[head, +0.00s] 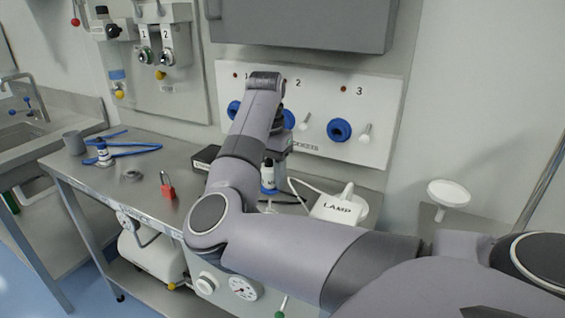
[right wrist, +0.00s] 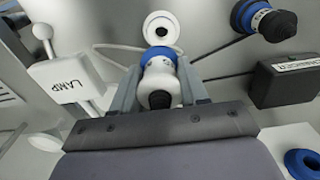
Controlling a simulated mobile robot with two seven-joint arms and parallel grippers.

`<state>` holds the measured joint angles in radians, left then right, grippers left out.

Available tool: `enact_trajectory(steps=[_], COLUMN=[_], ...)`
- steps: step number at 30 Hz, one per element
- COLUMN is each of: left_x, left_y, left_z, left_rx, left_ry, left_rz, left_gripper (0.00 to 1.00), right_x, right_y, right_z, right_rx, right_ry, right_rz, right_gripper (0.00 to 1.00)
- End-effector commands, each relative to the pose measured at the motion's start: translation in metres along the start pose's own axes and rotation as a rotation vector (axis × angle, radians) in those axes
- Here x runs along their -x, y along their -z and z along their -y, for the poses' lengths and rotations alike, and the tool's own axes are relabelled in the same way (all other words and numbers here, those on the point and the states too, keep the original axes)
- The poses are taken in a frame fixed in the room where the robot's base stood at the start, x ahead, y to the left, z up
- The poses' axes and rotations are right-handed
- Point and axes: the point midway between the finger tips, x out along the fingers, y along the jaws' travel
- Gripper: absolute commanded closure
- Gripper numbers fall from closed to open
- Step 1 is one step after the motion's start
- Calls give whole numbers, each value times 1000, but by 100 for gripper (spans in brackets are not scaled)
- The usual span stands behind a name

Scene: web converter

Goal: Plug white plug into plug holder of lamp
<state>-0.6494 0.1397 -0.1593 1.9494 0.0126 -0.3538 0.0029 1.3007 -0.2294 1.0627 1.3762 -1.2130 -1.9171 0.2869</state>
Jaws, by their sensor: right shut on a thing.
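My right gripper (right wrist: 158,72) points down over the bench and is shut on the white plug (right wrist: 160,80). The plug has a blue band and a dark end. In the head view my own arm hides most of the gripper, but the white and blue plug (head: 268,180) shows below it. Past the plug lies a white round piece (right wrist: 161,19) with a dark centre; the gap between them is hard to judge. The white box labelled LAMP (right wrist: 70,82) lies beside the gripper, with a peg standing up from it. It also shows in the head view (head: 337,208). My left gripper is out of view.
A black labelled box (right wrist: 287,82) and a blue and black plug (right wrist: 270,22) are near the gripper. A wall panel (head: 315,82) with blue sockets stands behind the bench. A red padlock (head: 168,187) and blue tongs-like tool (head: 135,150) lie left.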

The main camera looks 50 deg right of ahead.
Motion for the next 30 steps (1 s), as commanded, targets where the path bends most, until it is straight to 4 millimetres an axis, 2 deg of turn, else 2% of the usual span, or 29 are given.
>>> enact_trajectory(steps=[4, 16, 30], left_x=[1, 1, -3], left_y=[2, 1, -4], left_z=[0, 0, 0], left_rx=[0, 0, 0], left_ry=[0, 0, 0], left_rz=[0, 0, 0], left_gripper=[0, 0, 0], right_x=[3, 2, -38], right_y=[-6, -6, -7], right_z=[2, 2, 2], right_rx=[13, 13, 14], right_ry=[-1, 3, 2], right_rz=[24, 24, 23], right_gripper=[100, 100, 100])
